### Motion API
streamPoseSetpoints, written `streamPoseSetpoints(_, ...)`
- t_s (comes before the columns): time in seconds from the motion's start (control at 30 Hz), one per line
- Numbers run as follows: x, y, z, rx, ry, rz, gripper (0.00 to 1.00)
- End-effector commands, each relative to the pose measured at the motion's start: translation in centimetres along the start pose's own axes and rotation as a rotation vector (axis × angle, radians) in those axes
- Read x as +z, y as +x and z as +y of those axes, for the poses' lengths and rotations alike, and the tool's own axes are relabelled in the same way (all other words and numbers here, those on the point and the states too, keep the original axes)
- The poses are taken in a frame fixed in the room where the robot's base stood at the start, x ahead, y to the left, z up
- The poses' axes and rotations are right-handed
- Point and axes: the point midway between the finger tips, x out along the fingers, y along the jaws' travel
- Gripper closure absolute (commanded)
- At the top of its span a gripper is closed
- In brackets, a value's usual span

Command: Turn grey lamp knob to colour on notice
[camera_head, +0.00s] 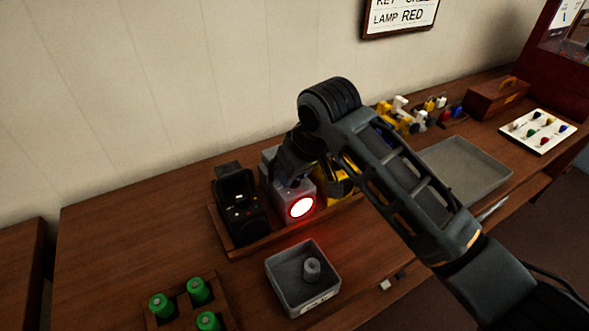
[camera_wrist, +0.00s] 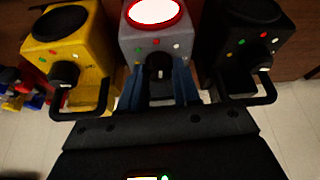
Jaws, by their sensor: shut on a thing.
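The grey lamp (camera_head: 296,204) stands in a wooden tray between a black lamp and a yellow lamp. Its round lens (camera_head: 301,208) glows red; the glowing lens also shows in the wrist view (camera_wrist: 154,10). The notice (camera_head: 400,17) on the wall reads "LAMP RED" on its lower line; its upper line is cut off. The grey lamp's dark knob (camera_wrist: 159,66) sits below several coloured dots. My gripper (camera_wrist: 160,82) is shut on this knob, one finger on each side. Which dot the knob points at I cannot tell. In the head view my arm hides the knob.
The black lamp (camera_head: 240,205) and yellow lamp (camera_wrist: 72,40) stand close on either side, with handles sticking out. A grey bin (camera_head: 276,277) with a small cylinder sits in front. Green-topped things (camera_head: 199,290) stand front left. A grey tray (camera_head: 478,166) lies right.

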Motion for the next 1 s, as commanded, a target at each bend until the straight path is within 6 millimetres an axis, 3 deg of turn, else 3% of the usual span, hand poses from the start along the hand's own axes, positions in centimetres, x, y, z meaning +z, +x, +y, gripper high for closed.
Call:
streamPoseSetpoints(0.3, -0.03, 0.01, 0.01, -0.041, -0.097, 0.000, 0.99)
streamPoseSetpoints(0.8, -0.03, 0.00, 0.04, -0.047, -0.112, 0.001, 0.99)
streamPoseSetpoints(0.83, -0.03, 0.00, 0.03, -0.047, -0.112, 0.001, 0.66)
streamPoseSetpoints(0.93, -0.04, 0.00, 0.04, -0.047, -0.112, 0.001, 0.57)
streamPoseSetpoints(1.0, -0.04, 0.00, 0.04, -0.047, -0.112, 0.001, 0.57)
